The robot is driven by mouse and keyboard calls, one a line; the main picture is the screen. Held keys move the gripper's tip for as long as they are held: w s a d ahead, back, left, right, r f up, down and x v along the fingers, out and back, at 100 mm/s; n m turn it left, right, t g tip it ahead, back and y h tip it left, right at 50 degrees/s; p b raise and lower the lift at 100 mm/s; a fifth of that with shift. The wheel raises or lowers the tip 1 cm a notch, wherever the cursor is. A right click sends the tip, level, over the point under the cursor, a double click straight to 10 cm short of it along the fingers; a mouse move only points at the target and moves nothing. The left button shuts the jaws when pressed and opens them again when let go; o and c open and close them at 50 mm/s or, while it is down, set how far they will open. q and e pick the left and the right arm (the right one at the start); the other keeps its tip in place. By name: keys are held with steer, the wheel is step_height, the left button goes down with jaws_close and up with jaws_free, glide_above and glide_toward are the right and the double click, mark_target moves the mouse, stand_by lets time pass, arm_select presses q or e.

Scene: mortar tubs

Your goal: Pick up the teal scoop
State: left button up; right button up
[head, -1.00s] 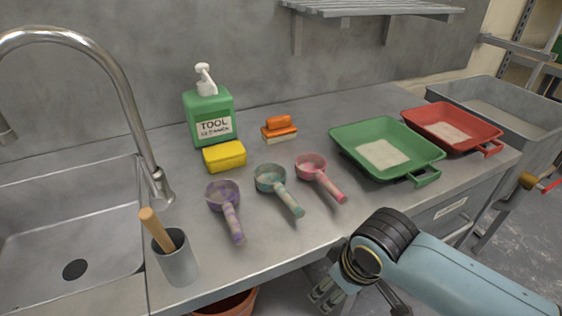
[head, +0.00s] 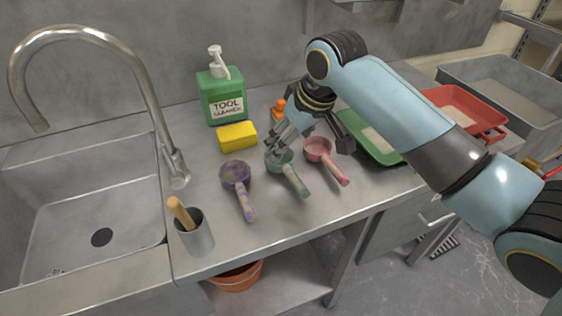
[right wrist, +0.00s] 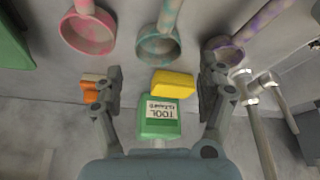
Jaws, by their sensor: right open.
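The teal scoop (head: 295,182) lies on the steel counter between a purple scoop (head: 238,178) and a pink scoop (head: 320,150). Its handle points toward the counter's front edge. My right gripper (head: 308,146) is open and empty, over the back of the teal scoop's bowl, with one finger partly hiding the bowl. In the right wrist view the teal scoop (right wrist: 170,16) is at the top centre, beyond the fingertips of the gripper (right wrist: 163,72) and sideways between them. No contact can be made out. My left gripper is not in view.
Behind the scoops stand a yellow sponge (head: 237,136), a green cleaner bottle (head: 222,98) and an orange brush (head: 279,108). A green tray (head: 365,135) and a red tray (head: 452,97) are at right. A grey cup (head: 196,237) and the sink (head: 95,215) are at left.

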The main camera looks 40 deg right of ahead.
mark_target(283, 159)
steer(key=x, duration=0.8)
steer(key=shift+d+f, duration=0.1)
steer(key=shift+f, duration=0.25)
steer(key=shift+s, duration=0.1)
steer(key=shift+c, duration=0.2)
steer(key=c, duration=1)
